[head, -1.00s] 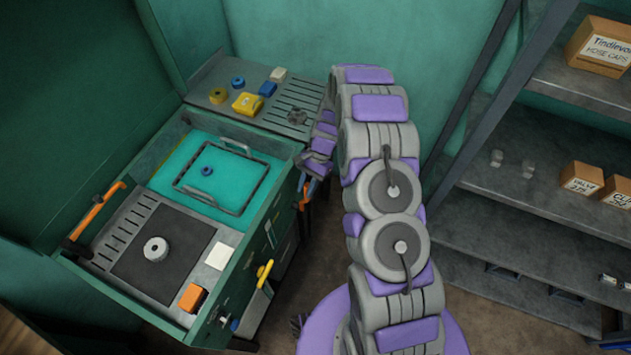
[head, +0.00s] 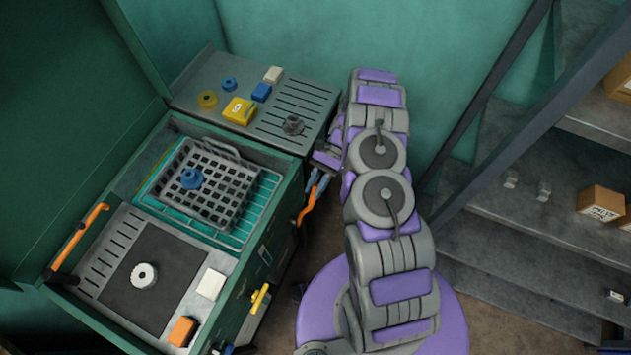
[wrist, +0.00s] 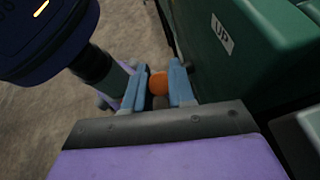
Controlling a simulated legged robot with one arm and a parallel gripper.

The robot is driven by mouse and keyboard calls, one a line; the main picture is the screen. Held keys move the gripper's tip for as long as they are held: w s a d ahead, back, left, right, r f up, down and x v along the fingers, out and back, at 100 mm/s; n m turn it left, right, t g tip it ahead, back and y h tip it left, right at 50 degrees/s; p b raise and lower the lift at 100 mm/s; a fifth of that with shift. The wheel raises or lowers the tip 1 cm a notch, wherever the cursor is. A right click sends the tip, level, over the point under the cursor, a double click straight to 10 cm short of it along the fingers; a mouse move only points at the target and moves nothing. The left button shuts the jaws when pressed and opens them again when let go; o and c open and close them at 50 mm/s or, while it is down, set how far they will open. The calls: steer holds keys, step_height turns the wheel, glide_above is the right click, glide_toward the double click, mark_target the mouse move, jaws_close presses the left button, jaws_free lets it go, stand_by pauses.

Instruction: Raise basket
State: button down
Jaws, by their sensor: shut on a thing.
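The dark mesh basket (head: 240,190) stands at the top of the teal tank (head: 262,215) in the green machine, its grid fully showing. A blue ringed part (head: 191,178) lies in it. An orange lever (head: 305,212) is on the machine's right side. My gripper (head: 316,184) is at the lever's upper end. In the wrist view, the blue fingers of my gripper (wrist: 157,92) are shut on the orange lever (wrist: 158,83). The lever's lower part is hidden there. A green panel marked "UP" (wrist: 240,60) is close to the right of the fingers.
A white gear (head: 144,276) sits on the front dark plate. A second orange handle (head: 80,238) is at left. Metal shelving (head: 490,230) stands right.

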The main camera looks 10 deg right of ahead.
steer(key=shift+f, duration=0.2)
steer(key=c, duration=0.9)
jaws_free()
steer(key=shift+w, duration=0.1)
steer(key=shift+c, duration=0.2)
steer(key=shift+r, duration=0.15)
